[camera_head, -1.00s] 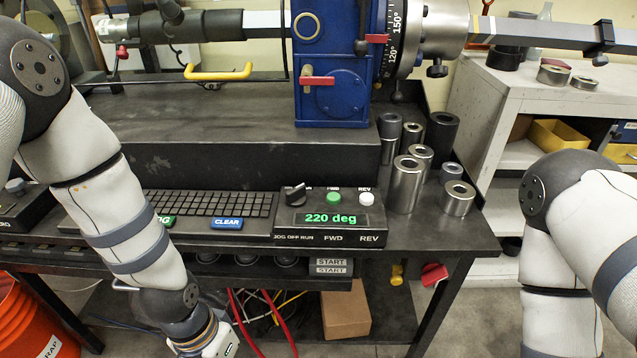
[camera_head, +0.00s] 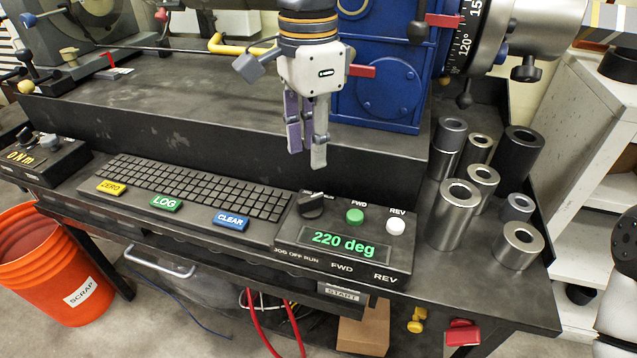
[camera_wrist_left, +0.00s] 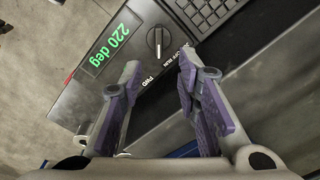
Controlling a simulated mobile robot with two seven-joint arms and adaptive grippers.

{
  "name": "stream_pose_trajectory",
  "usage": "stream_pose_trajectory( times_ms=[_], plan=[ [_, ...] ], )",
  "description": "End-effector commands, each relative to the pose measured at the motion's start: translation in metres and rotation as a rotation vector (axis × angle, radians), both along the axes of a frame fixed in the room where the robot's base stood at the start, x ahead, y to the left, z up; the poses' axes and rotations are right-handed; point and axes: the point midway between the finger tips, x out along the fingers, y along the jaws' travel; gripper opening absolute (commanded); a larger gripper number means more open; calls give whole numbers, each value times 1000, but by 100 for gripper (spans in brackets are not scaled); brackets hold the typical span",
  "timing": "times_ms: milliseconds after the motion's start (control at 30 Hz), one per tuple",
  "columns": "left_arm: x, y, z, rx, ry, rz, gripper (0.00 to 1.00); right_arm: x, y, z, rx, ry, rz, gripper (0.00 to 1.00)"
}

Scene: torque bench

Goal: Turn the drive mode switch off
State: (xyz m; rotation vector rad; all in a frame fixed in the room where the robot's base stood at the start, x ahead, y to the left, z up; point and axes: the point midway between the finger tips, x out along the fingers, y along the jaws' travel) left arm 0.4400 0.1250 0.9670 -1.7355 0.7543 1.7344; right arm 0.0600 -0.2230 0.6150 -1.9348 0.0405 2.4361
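The drive mode switch is a black rotary knob (camera_head: 312,206) at the left of the control box (camera_head: 345,270), above the JOG OFF RUN lettering. It also shows in the left wrist view (camera_wrist_left: 158,42), with a white pointer line. I cannot tell for sure which label it points at. The display (camera_head: 345,243) reads 220 deg in green. My left gripper (camera_head: 307,155) points down above and behind the knob, not touching it. In the left wrist view its fingers (camera_wrist_left: 158,72) are apart with nothing between them, and the knob lies just beyond the tips. My right gripper is out of view.
A green FWD button (camera_head: 355,216) and a white REV button (camera_head: 395,227) sit right of the knob. The keyboard (camera_head: 195,185) lies to the left. Several metal sockets (camera_head: 455,215) stand at the right. A dark raised block (camera_head: 200,125) and the blue machine (camera_head: 385,85) are behind.

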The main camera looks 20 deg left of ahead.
Motion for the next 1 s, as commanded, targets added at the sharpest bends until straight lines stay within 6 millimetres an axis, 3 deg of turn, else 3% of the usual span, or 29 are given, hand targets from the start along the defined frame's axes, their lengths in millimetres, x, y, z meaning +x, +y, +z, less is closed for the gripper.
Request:
stream_pose_trajectory(
  times_ms=[200, 400, 733, 867, 1000],
  plan=[
    [-1, 0, -61, 0, 8, 0, 30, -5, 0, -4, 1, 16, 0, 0],
    [-1, 0, -93, -1, 4, 1, 30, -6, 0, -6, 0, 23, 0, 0],
    [0, 0, -99, -1, -1, 1, 30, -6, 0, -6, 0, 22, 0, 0],
    [0, 0, -99, -1, 0, 1, 3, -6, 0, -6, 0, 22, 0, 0],
    [0, 0, -99, -1, 0, 1, 0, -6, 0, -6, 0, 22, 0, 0]
  ],
)
